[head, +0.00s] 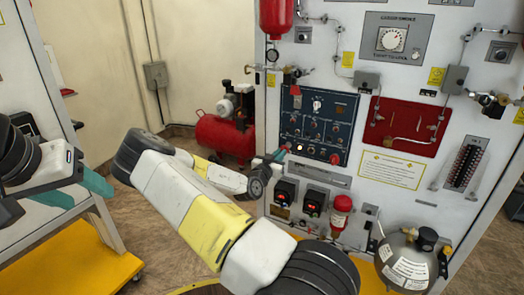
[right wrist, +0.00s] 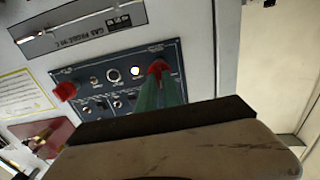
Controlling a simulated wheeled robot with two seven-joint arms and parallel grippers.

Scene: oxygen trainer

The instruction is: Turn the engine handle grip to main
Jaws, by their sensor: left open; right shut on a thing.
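The engine handle grip is a red knob (right wrist: 158,68) at a corner of the dark blue control panel (head: 318,108). In the right wrist view the green fingers of my right gripper (right wrist: 160,82) are closed around it. In the head view this right gripper (head: 277,155) reaches the panel's lower left corner, and its fingers largely hide the grip. Any marking for main is too small to read. My left gripper (head: 92,196), with teal fingers, is open and empty at the far left, well away from the panel.
Another red knob (head: 335,158) sits at the panel's lower right. A red compressor (head: 225,135) stands on the floor behind my right arm. A grey tank (head: 405,262) is at lower right.

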